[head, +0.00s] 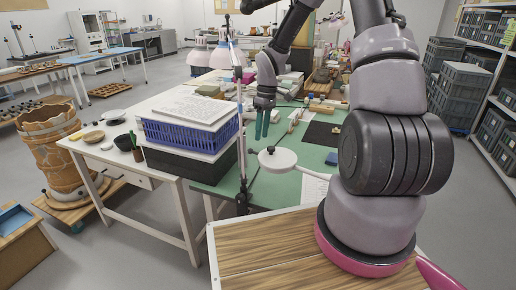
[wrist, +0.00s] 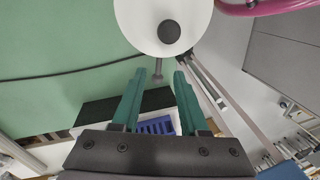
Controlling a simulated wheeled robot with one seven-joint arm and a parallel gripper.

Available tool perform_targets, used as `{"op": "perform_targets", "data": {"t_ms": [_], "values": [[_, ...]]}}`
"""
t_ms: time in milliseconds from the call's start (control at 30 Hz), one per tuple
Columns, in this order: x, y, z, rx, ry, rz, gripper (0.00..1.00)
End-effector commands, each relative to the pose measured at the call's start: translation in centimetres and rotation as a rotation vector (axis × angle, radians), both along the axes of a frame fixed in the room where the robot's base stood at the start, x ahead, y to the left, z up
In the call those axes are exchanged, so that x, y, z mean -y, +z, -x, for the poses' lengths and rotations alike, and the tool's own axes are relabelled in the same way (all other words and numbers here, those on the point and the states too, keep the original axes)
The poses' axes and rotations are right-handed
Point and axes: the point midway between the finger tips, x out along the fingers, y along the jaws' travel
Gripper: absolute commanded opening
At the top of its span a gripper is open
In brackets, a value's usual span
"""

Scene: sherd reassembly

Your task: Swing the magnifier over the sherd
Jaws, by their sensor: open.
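The magnifier (head: 277,160) is a round white head with a dark knob, on a thin jointed arm from an upright pole (head: 241,120) at the green mat's near left. In the wrist view its white disc (wrist: 140,18) fills the top centre, with a short grey peg (wrist: 158,71) sticking out towards my fingers. My gripper (head: 262,137) has green fingers pointing down, above the mat and behind the magnifier head in the head view. In the wrist view the open fingers (wrist: 160,74) flank the peg's line with nothing gripped. I cannot tell which small piece is the sherd.
A blue basket with papers (head: 185,135) on a dark box stands left of the pole. A dark pad (head: 322,135) and small pieces lie on the green mat (head: 285,188). A large brown vessel (head: 50,150) stands at far left.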

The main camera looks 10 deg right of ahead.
Motion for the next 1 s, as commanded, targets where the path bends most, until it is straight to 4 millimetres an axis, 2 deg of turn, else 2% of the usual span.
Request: {"op": "perform_targets", "data": {"t_ms": [100, 300, 467, 733, 833, 867, 1000], "values": [[-0.3, -2.4, 0.5, -0.005, 0.0, 0.001, 0.43], [-0.7, -5.1, 0.8, -0.003, -0.002, 0.0, 0.43], [-0.8, -6.0, 0.8, 0.0, -0.003, 0.0, 0.43], [-0.9, -6.1, 0.8, 0.0, -0.003, 0.0, 0.43], [-0.9, -6.0, 0.8, 0.0, -0.003, 0.0, 0.05], [-0.9, -6.0, 0.8, 0.0, -0.003, 0.0, 0.0], [-0.9, -6.0, 0.8, 0.0, -0.003, 0.0, 0.0]]}}
